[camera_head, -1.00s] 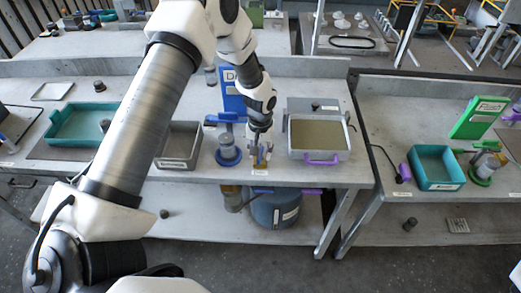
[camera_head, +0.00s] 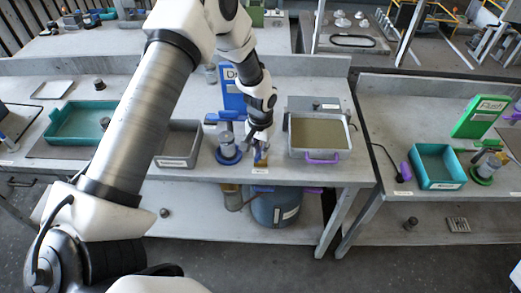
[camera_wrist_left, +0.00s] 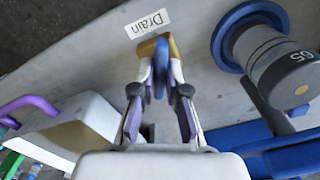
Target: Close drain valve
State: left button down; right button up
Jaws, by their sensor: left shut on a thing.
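The drain valve shows in the left wrist view as a brass body (camera_wrist_left: 148,47) with a blue lever (camera_wrist_left: 161,62), beside a white "Drain" label (camera_wrist_left: 148,24). In the head view its brass part (camera_head: 261,158) is small at the table's front edge, behind the label (camera_head: 260,171). My left gripper (camera_head: 260,146) reaches down to it from above. In the wrist view, the left gripper's fingertips (camera_wrist_left: 160,88) are shut on the blue lever, one on each side. The lever's exact angle is hard to tell. My right gripper is not in view.
A blue-based post (camera_head: 228,150) stands just left of the valve. A grey tray with a purple handle (camera_head: 322,156) is close on the right, and a grey bin (camera_head: 178,160) is farther left. A blue drum (camera_head: 275,208) sits under the table.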

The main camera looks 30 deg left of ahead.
pick_arm(q)
jog(key=m, duration=0.6)
jog(key=shift+b, duration=0.4)
jog(key=m, duration=0.6)
jog(key=shift+m+b, duration=0.35)
jog(key=shift+m, duration=0.05)
jog(key=c, duration=1.2)
grip_release()
jog(key=shift+r, duration=0.1)
notch_tip(320, 180, up, 12)
jog(key=shift+w+f, duration=0.1)
